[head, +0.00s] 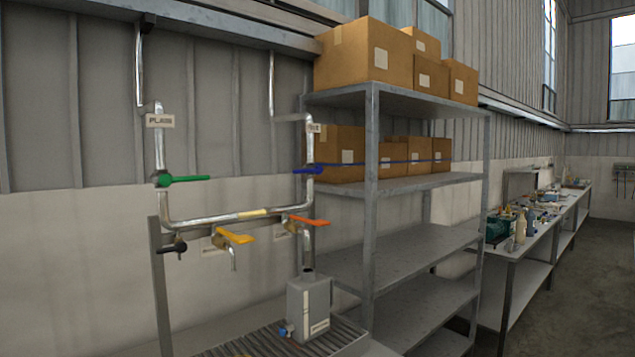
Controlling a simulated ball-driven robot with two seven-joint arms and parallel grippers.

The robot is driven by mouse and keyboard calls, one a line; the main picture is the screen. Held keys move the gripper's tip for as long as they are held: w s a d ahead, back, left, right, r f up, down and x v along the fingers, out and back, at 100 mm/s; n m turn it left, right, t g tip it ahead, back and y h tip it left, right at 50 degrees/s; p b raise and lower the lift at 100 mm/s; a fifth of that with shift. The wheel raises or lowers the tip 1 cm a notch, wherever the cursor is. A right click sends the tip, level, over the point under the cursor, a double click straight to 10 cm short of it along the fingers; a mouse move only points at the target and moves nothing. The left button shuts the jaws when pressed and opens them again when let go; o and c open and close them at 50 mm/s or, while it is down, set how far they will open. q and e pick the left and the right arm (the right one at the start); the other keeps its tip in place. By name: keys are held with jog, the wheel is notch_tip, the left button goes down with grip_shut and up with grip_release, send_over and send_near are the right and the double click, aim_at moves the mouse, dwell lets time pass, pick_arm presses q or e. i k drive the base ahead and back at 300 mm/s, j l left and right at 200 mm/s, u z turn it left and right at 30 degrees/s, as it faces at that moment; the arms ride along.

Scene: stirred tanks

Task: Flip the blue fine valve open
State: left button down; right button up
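A blue valve handle (308,170) sits on the right vertical pipe of the pipe frame, partly in front of the shelf edge. A small blue tap (286,330) also shows low on the grey metal canister (308,304). I cannot tell from the labels which blue part is called fine. Neither of my grippers is in view.
A green lever (184,180) sits on the left pipe under a "PLAIN" tag. Yellow (235,237) and orange (308,220) levers and a black handle (173,248) sit lower. A grey shelf rack (371,210) with cardboard boxes stands close to the right. A cluttered bench (541,236) lies beyond.

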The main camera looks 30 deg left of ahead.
aim_at(306, 171)
jog(key=i, duration=0.6)
jog(key=i+j+z, duration=0.1)
jog(key=i, duration=0.55)
